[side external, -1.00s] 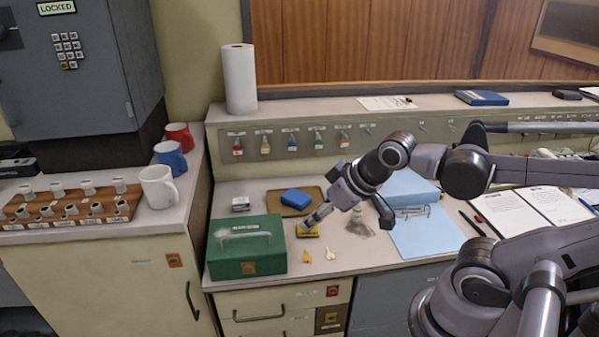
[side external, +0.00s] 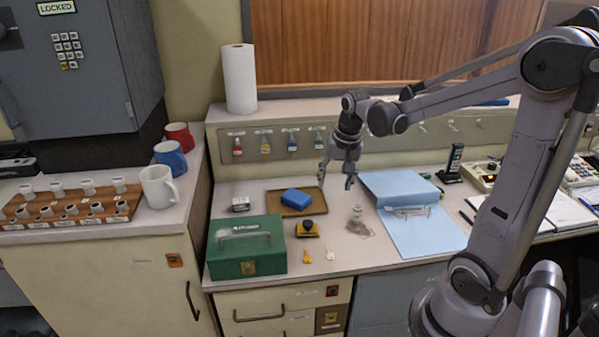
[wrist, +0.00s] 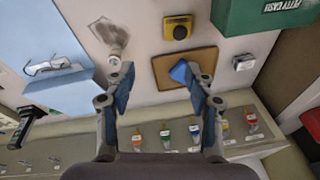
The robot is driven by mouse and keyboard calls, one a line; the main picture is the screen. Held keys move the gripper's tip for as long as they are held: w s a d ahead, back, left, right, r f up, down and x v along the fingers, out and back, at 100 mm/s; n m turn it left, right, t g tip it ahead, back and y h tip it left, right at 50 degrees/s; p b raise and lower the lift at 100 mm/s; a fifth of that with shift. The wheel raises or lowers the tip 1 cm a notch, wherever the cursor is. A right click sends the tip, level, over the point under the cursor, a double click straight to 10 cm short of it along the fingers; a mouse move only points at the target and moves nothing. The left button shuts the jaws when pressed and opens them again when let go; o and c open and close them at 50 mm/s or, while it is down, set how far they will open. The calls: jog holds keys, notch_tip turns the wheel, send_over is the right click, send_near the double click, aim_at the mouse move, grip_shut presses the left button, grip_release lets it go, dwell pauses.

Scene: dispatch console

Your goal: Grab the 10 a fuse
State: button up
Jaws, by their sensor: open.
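A wooden rack (side external: 128,206) on the cabinet at the left holds several small white pieces that look like ceramic fuses (side external: 58,190). Labels run along the rack's front, too small to read, so I cannot tell which piece is the 10 A one. My gripper (side external: 337,180) is open and empty, above the desk behind the clear bag, pointing down. In the wrist view my gripper (wrist: 158,72) has nothing between its fingers. The rack is not in the wrist view.
A green cash box (side external: 246,248), a yellow block with a black knob (side external: 307,229), a cork-coloured tray (side external: 275,205) with a blue pad, a clear bag (side external: 359,228) and a blue folder (side external: 428,235) occupy the desk. Mugs (side external: 158,187) stand right of the rack. Key tags hang behind.

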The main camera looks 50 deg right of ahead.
aim_at(358, 206)
jog(key=d+f+m, duration=0.2)
jog(key=d, duration=0.2)
jog(key=s+d+f+m+g, duration=0.1)
jog(key=d+f+m, duration=0.1)
jog(key=d+f, duration=0.1)
jog(key=d+f+m+g+y, duration=0.1)
jog(key=d+f+m, duration=0.1)
jog(key=d, duration=0.2)
jog(key=shift+s+d+f, duration=0.3)
jog(key=shift+d+f, duration=0.2)
jog(key=shift+f, duration=0.05)
jog(key=shift+s+d+f, duration=0.1)
jog(key=shift+f, duration=2.55)
jog(key=shift+d+f, duration=0.1)
jog(key=shift+f, duration=2.55)
grip_shut()
